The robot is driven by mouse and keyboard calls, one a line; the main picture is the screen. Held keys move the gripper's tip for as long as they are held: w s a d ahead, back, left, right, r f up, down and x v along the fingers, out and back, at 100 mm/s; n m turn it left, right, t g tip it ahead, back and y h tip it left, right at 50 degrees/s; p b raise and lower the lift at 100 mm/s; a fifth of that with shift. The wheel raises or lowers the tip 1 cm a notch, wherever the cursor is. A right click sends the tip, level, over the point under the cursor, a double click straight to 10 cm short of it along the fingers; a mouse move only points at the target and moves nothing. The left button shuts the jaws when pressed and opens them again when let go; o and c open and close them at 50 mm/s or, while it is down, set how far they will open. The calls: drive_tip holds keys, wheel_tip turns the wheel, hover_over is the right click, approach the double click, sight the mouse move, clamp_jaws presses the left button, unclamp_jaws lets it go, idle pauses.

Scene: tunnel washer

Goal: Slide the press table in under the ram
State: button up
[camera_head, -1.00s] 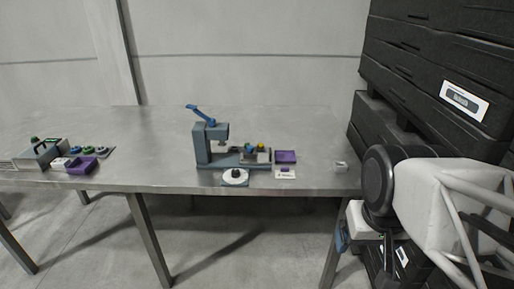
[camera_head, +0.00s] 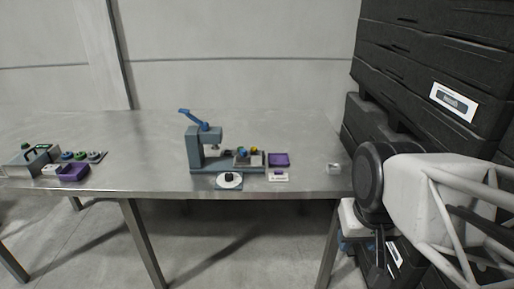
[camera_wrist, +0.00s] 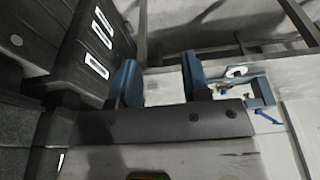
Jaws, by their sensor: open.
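The press (camera_head: 207,150), a grey-blue frame with a blue lever on top, stands upright near the front edge of the metal table. Its press table (camera_head: 248,160) appears out to the right of the ram (camera_head: 211,146), on the low base, with small yellow and blue parts near it. The press also shows small and sideways in the wrist view (camera_wrist: 262,92). My gripper (camera_wrist: 160,82) has two blue fingers, apart with nothing between them. It is well away from the press, low beside the table's right end; the head view mostly hides it.
A round white dial (camera_head: 229,181) sits in front of the press. A purple tray (camera_head: 279,160) and a small clear block (camera_head: 333,168) lie to its right. Stacked black crates (camera_head: 430,60) stand close on the right. The table's middle left is clear.

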drive_tip(key=shift+g+y, duration=0.3)
drive_tip(key=w+r, duration=0.1)
drive_tip(key=w, duration=0.4)
drive_tip(key=w+a+r, duration=0.1)
drive_tip(key=w, duration=0.3)
drive_tip(key=w+a+r, duration=0.1)
drive_tip(key=w+r, duration=0.1)
drive_tip(key=w, duration=0.3)
drive_tip(key=shift+w, duration=0.35)
drive_tip(key=shift+c, duration=0.2)
drive_tip(key=w+a+f, duration=0.2)
drive_tip(key=w, duration=0.8)
drive_tip(key=w+a+f+g+y, duration=0.1)
drive_tip(key=w+a, duration=0.1)
drive_tip(key=w, duration=0.7)
drive_tip(key=w+a+f, duration=0.2)
drive_tip(key=w, duration=0.8)
drive_tip(key=w+a+f, duration=0.2)
drive_tip(key=w+f, duration=0.2)
drive_tip(key=w, duration=0.3)
drive_tip(key=w+a+f+g, duration=0.1)
drive_tip(key=w+a+f, duration=0.2)
drive_tip(key=w+f, duration=0.2)
drive_tip(key=w, duration=0.3)
drive_tip(key=shift+a+y, duration=0.15)
drive_tip(key=shift+y, duration=0.15)
drive_tip(key=shift+f, duration=0.15)
